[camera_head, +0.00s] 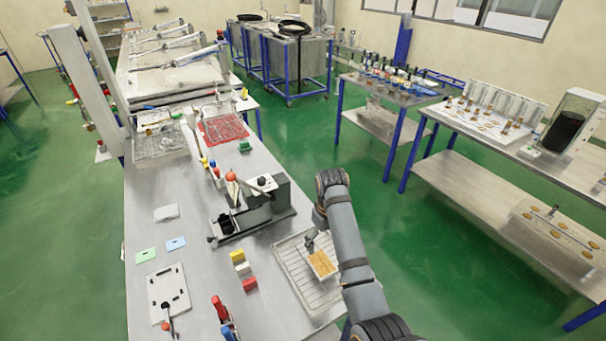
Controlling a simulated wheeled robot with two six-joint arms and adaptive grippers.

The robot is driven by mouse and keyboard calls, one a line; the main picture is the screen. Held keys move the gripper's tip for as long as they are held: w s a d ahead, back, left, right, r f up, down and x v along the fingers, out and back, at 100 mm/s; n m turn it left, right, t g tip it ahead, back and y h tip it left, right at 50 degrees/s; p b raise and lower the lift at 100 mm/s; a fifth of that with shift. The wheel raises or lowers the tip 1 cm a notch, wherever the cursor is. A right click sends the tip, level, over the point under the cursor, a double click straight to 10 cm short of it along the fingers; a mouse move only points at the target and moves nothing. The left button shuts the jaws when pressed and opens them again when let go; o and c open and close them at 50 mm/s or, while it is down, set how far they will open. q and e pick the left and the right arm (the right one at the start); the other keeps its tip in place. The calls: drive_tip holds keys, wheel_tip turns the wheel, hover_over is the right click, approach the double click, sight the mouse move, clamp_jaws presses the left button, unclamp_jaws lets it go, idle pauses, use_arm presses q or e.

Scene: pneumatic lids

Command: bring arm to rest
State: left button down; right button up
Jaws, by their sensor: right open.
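My right gripper (312,240) is small in the head view, at the end of my grey arm that rises from the bottom right. It is open, just above and behind a tan rectangular piece (322,265). The tan piece lies on a pale wire-rack tray (297,277) at the right edge of the bench. I cannot tell whether the fingers touch it. My arm hides part of the tray's right side. My left gripper is not in view.
A dark-grey bench device (250,211) stands left of and behind the tray on the metal bench (202,249). Coloured blocks (243,270) and red and blue-handled tools (222,312) lie to the left. Green floor (420,270) is open to the right.

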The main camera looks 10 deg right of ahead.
drive_tip(key=s+d+f+m+t, duration=0.2)
drive_tip(key=s+d+f, duration=0.45)
drive_tip(key=s, duration=0.45)
drive_tip(key=s+d+r+m+t, duration=0.15)
drive_tip(key=s+r, duration=0.25)
drive_tip(key=s, duration=0.8)
wheel_tip(320, 180, down, 30)
drive_tip(key=s+d+f+g+b, duration=0.1)
drive_tip(key=d+b, duration=0.2)
drive_tip(key=b, duration=0.4)
use_arm(q)
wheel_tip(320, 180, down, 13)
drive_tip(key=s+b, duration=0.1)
drive_tip(key=b, duration=0.5)
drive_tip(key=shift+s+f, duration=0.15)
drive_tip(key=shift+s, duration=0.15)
use_arm(e)
drive_tip(key=s+f, duration=1)
drive_tip(key=f, duration=0.2)
drive_tip(key=s+d+f+g, duration=0.1)
drive_tip(key=s+f, duration=0.8)
drive_tip(key=f, duration=0.4)
drive_tip(key=shift+s+h, duration=0.35)
drive_tip(key=shift+h, duration=0.05)
